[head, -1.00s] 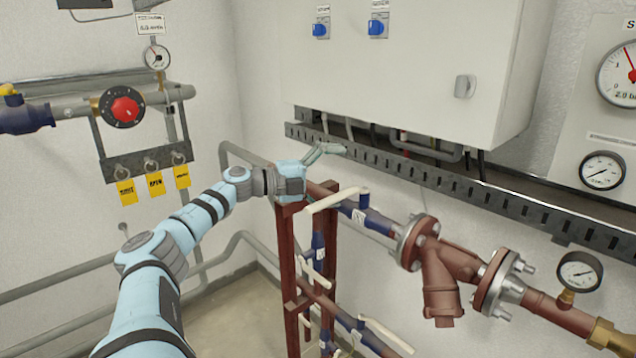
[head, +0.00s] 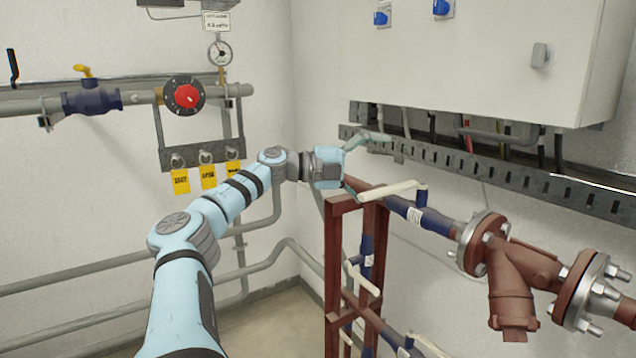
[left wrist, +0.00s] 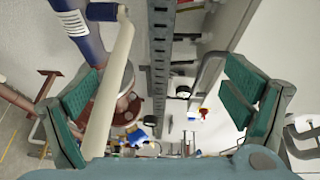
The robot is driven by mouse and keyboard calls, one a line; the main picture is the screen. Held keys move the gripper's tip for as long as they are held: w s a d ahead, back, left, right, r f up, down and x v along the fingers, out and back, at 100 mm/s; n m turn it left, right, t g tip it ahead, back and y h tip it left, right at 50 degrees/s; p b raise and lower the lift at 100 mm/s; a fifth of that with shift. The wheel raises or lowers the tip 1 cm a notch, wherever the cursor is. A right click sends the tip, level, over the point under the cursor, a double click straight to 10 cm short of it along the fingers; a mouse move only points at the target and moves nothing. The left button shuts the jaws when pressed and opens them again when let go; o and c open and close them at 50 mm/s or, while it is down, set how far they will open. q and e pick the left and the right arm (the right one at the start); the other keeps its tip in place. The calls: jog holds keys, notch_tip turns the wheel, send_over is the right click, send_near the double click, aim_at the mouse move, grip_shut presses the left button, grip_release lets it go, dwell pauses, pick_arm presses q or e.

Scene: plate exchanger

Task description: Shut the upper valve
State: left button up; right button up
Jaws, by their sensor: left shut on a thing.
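The upper valve is a blue body (head: 408,212) on the upper red pipe, with a white lever (head: 390,190). The lever slants across the pipe line, its free end toward the left and the red frame. My left gripper (head: 376,143) is up and left of the lever's pivot, near the slotted cable tray. The far finger pad is at the right there. My right gripper is out of view.
The slotted tray (head: 500,172) and grey cabinet (head: 470,60) are close behind the gripper. A red upright frame (head: 333,270) stands below it. A lower valve lever (head: 430,347) and a flanged red strainer (head: 515,285) are to the right. A red knob (head: 186,96) is on the left wall.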

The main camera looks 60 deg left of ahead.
pick_arm(q)
jog(key=s+b, duration=0.2)
jog(key=s+r+b, duration=0.1)
jog(key=b, duration=0.1)
jog(key=shift+a, duration=0.4)
jog(key=s+b, duration=0.1)
jog(key=s, duration=0.1)
jog(key=s+r+b, duration=0.1)
jog(key=s, duration=0.1)
jog(key=s+b, duration=0.1)
jog(key=s, duration=0.1)
jog(key=shift+d+r, duration=0.3)
jog(key=shift+r, duration=0.05)
jog(key=c, duration=0.9)
jog(key=v, duration=0.2)
jog(key=b+v, duration=0.1)
jog(key=v, duration=0.1)
jog(key=f+b+v, duration=0.1)
jog(key=shift+s+a+r, duration=0.1)
jog(key=shift+s+a, duration=0.2)
jog(key=shift+a, duration=0.1)
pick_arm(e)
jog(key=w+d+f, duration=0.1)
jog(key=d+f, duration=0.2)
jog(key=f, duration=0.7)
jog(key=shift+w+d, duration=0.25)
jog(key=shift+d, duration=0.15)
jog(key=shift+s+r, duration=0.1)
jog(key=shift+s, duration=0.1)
